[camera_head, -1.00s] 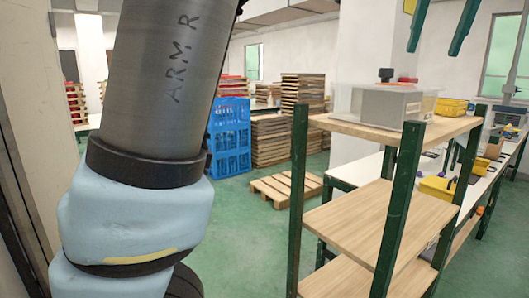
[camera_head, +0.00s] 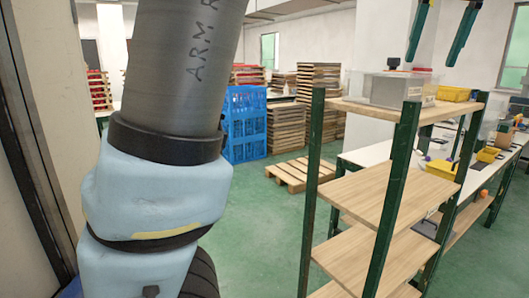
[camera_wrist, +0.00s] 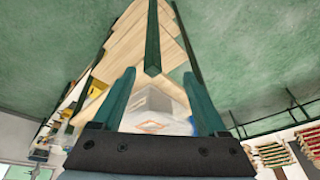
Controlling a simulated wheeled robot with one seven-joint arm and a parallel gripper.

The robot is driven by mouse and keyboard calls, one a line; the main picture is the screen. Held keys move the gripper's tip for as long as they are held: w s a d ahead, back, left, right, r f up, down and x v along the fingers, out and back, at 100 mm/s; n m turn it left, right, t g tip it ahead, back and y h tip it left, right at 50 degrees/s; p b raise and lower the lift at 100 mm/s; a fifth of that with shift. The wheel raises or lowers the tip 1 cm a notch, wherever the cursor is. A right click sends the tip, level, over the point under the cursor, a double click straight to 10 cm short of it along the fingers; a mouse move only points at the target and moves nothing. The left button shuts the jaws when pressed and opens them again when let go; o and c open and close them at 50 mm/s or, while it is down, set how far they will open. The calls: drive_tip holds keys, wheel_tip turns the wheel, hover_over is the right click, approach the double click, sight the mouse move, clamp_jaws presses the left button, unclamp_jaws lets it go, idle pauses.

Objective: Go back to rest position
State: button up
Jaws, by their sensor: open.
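My gripper (camera_head: 436,52) shows at the top right of the head view as two dark green fingers pointing down, open and apart. In the wrist view my gripper (camera_wrist: 158,76) also shows spread fingers with nothing held between them. Beyond them, the clear box with a grey block inside (camera_wrist: 152,104) sits on the shelf top. In the head view the same box (camera_head: 395,90) stands on the top board, below and left of the fingers. My large arm links fill the left of the head view.
A wooden shelf with green posts (camera_head: 375,193) stands close at right. Behind it, a white workbench (camera_head: 470,175) carries yellow bins (camera_head: 441,169). A pallet (camera_head: 298,174), blue crates (camera_head: 244,125) and stacked boards (camera_head: 318,100) stand further back. Green floor is open between them.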

drive_tip(key=w+a+f+g, duration=0.1)
drive_tip(key=w+a+f, duration=0.4)
drive_tip(key=a+f, duration=0.35)
drive_tip(key=w+a+f, duration=0.5)
drive_tip(key=a+f, duration=0.3)
drive_tip(key=f, duration=0.2)
drive_tip(key=s+a+f+n, duration=0.1)
drive_tip(key=s+a+f, duration=0.3)
drive_tip(key=a+f, duration=0.4)
drive_tip(key=s+a+f+g, duration=0.1)
drive_tip(key=s+a+f, duration=0.3)
drive_tip(key=a+f, duration=0.5)
drive_tip(key=a, duration=0.3)
drive_tip(key=shift+s+n, duration=0.4)
